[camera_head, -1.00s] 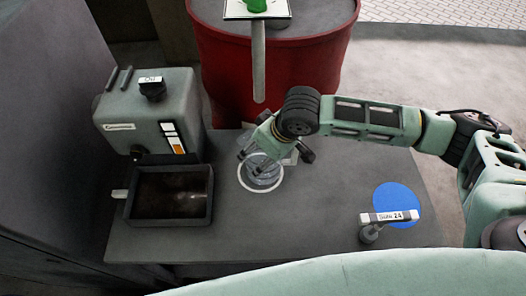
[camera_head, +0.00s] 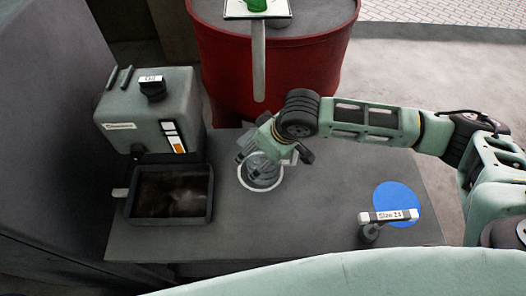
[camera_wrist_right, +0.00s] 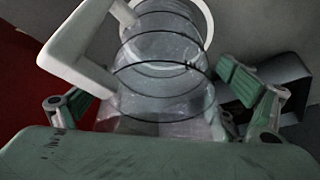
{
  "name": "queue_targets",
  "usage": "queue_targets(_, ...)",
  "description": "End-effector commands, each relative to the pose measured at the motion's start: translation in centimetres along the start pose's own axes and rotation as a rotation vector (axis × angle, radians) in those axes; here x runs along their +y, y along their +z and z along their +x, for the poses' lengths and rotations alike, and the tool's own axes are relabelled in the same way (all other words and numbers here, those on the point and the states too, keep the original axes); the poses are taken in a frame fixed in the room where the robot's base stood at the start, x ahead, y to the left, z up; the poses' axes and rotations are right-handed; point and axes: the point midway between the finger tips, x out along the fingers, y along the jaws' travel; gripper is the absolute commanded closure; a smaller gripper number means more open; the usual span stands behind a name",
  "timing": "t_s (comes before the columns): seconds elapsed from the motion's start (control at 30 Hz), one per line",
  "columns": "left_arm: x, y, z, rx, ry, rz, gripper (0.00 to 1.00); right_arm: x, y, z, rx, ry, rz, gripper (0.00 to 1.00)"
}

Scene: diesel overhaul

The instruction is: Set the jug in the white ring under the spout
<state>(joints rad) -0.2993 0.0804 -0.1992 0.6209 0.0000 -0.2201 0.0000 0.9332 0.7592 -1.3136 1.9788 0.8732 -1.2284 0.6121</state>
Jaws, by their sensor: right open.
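The clear jug (camera_head: 262,169) stands upright on the grey bench, within the white ring (camera_head: 262,189) as far as I can see. Its dark bands and white handle (camera_wrist_right: 82,48) show in the right wrist view, with the ring (camera_wrist_right: 210,18) around its base. My right gripper (camera_head: 276,153) is open, with its fingers on either side of the jug. The gripper hides part of the jug in the head view. The grey spout (camera_head: 259,62) comes from the red drum and ends above the bench behind the ring in the picture. My left gripper is out of view.
A grey machine (camera_head: 150,115) with a dark tray (camera_head: 170,222) stands at the left. The red drum (camera_head: 225,65) stands behind the bench. A blue disc (camera_head: 398,200) and a small labelled stand (camera_head: 370,233) are at the right. The bench's front middle is clear.

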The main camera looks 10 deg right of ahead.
Motion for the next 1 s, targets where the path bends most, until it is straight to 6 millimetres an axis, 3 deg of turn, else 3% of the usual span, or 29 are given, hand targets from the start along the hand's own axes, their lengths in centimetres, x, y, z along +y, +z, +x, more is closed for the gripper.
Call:
queue_targets(0.17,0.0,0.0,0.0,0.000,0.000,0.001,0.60,0.0,-0.2,-1.6,0.004,0.000,0.000,0.09)
queue_targets(0.6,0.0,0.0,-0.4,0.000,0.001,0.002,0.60,0.1,-0.1,-10.3,0.002,0.002,0.000,0.09)
queue_targets(0.8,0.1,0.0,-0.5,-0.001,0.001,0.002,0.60,0.0,-0.1,-12.0,0.000,0.001,0.000,0.09)
queue_targets(1.0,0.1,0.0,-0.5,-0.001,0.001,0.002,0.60,0.0,0.0,-12.2,0.000,0.000,0.000,0.09)
